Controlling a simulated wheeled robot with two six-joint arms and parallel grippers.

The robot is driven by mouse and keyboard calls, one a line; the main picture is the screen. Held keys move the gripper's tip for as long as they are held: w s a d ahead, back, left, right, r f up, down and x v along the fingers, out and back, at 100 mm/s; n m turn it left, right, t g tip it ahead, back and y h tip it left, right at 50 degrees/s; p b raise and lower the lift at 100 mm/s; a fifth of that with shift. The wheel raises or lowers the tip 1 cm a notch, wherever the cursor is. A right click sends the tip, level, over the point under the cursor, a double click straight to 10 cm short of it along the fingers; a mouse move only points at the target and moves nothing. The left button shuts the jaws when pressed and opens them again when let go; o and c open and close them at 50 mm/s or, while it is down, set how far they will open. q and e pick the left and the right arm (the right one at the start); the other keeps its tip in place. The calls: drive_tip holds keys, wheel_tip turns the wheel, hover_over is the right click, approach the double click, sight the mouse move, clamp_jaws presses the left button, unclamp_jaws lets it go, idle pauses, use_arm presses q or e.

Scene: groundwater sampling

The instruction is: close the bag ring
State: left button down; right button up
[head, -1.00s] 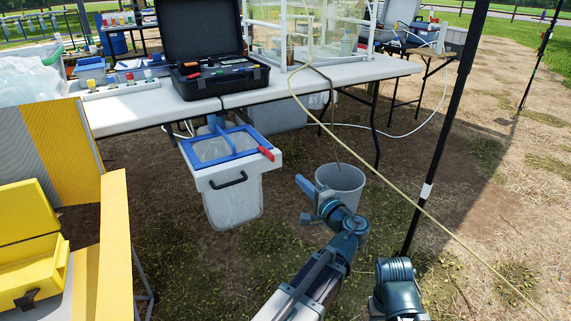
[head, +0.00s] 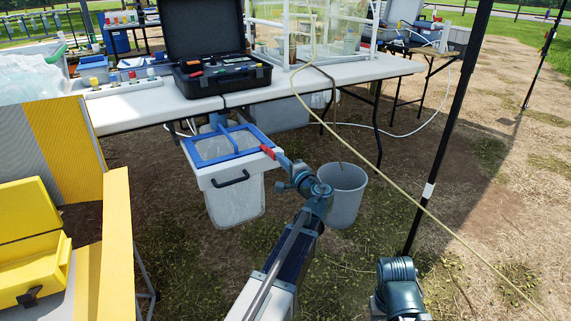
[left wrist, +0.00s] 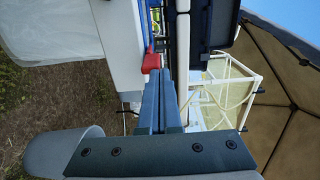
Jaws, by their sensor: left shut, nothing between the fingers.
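The bag ring is a blue rectangular frame with a crossbar (head: 236,141), lying over the mouth of a white bin with a bag (head: 237,200). Its red tab (head: 268,152) sticks out at the right side. I cannot tell whether the ring lies fully flat. My left gripper (head: 281,158) is shut and empty, with its tips right beside the red tab. In the left wrist view the shut fingers (left wrist: 161,84) point at the red tab (left wrist: 151,63); I cannot tell whether they touch it. My right gripper is out of view.
A grey bucket (head: 345,194) stands on the ground just right of my left gripper. A white table (head: 150,106) with an open black case (head: 213,75) is behind the bin.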

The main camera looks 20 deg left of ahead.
use_arm(q)
drive_tip(key=shift+w+a, duration=0.1)
drive_tip(key=shift+a, duration=0.05)
drive_tip(key=x, duration=1.6)
drive_tip(key=shift+w+a, duration=0.15)
drive_tip(key=shift+w, duration=0.1)
drive_tip(key=v, duration=1.4)
drive_tip(key=shift+s, duration=0.2)
